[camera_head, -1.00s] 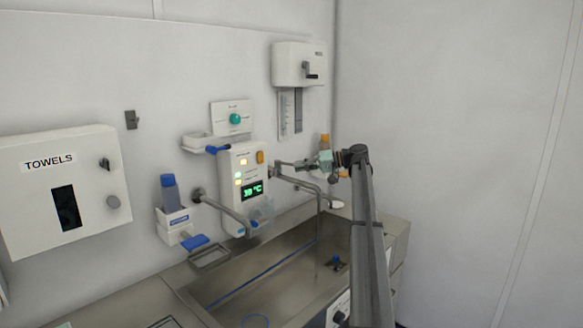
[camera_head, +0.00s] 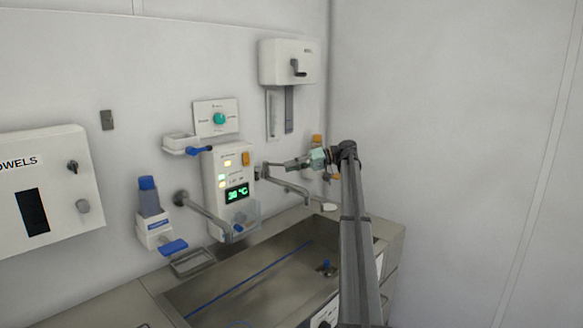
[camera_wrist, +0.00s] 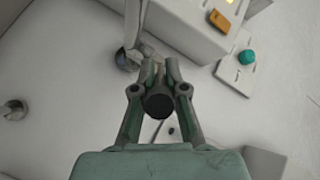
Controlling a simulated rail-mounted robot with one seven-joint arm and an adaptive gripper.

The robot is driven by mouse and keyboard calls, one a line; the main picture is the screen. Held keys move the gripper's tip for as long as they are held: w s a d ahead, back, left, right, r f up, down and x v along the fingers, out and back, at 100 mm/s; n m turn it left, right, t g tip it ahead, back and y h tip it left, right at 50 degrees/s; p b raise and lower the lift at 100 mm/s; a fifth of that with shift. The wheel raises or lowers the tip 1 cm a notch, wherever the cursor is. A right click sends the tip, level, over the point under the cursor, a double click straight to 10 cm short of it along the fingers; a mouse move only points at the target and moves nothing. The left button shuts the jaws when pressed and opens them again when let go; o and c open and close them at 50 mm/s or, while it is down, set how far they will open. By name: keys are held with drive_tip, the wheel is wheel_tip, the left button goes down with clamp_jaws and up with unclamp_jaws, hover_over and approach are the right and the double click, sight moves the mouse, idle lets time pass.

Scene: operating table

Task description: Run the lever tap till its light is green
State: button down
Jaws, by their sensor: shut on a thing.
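The lever tap (camera_head: 290,187) is a metal spout on the wall over the sink, right of a white control panel (camera_head: 213,165). The panel has small lit lamps, yellowish and pale green, and a green display (camera_head: 237,193) that seems to read 38 °C. I cannot tell which lamp is the tap's light. My gripper (camera_head: 294,164) is at the tap, above the spout. In the wrist view my gripper (camera_wrist: 158,72) is shut on the tap's lever, with a dark round end (camera_wrist: 158,104) between the fingers. No water stream is clear under the spout.
The steel sink (camera_head: 185,300) lies below. A teal knob plate (camera_head: 230,105), a soap dispenser (camera_head: 150,205), a towel box (camera_head: 60,195) and a wall dispenser (camera_head: 280,65) surround it.

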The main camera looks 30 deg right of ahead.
drive_tip(key=c, duration=1.2)
unclamp_jaws()
drive_tip(key=shift+w, duration=0.1)
drive_tip(key=v, duration=1.2)
drive_tip(key=shift+d, duration=0.1)
